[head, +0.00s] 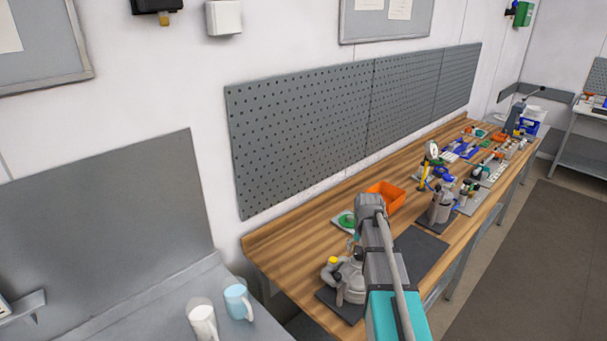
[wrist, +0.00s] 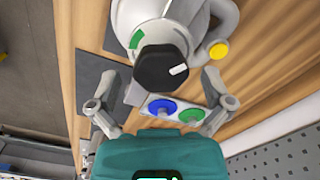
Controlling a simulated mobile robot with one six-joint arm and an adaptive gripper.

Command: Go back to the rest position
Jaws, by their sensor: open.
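My gripper (wrist: 160,77) is open in the wrist view, with its two grey fingers spread apart and nothing held between them. Beyond and between the fingertips is a grey machine with a black knob (wrist: 164,68) bearing a white mark, a green patch and a yellow button (wrist: 218,50). A pale plate with a blue disc (wrist: 162,107) and a green disc (wrist: 188,115) shows between the fingers. In the head view my arm reaches over the wooden bench (head: 290,262). The fingers cannot be made out there. A grey machine (head: 352,283) with a yellow part stands left of my arm.
An orange bin (head: 388,195) stands behind my arm. Tools and small parts crowd the bench farther right. A white mug (head: 202,322) and a light blue mug (head: 238,302) stand at lower left. A pegboard (head: 300,132) lines the wall. The floor at right is clear.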

